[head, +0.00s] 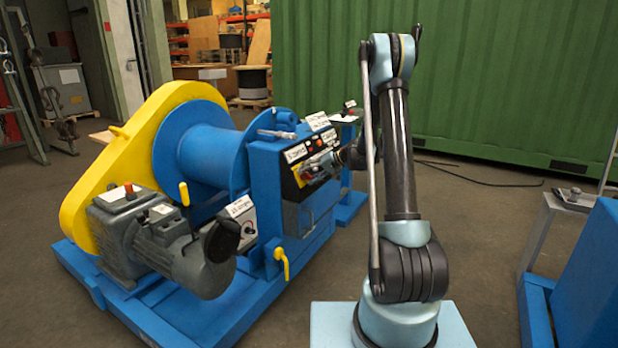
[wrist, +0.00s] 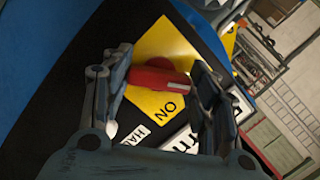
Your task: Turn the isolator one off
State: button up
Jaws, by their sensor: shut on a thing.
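The isolator is a red rotary handle (wrist: 158,80) on a yellow plate (wrist: 168,42), set on a black panel. In the wrist view the handle lies crosswise between my fingers, and the word ON shows upside down on the plate below it. My gripper (wrist: 162,72) is shut on the red handle, one finger at each end. In the head view my gripper (head: 329,163) is at the front of the blue machine's control panel (head: 299,187). It partly hides the panel there. The handle's exact angle is hard to read in the head view.
White labels (wrist: 180,143) sit beside the yellow plate. The blue winch drum (head: 205,155), yellow chain guard (head: 150,130) and grey motor (head: 180,245) stand left of the panel. Another blue structure (head: 585,275) is at the right edge.

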jog(key=shift+f+n+h, duration=0.1)
jog(key=shift+n+h, duration=0.2)
jog(key=shift+n, duration=0.8)
jog(key=o, duration=1.1)
jog(key=shift+c, duration=0.2)
jog(key=shift+d, duration=0.15)
jog(key=v, duration=1.1)
jog(key=shift+d+r, duration=0.25)
jog(key=shift+d, duration=0.05)
jog(key=shift+s, duration=0.2)
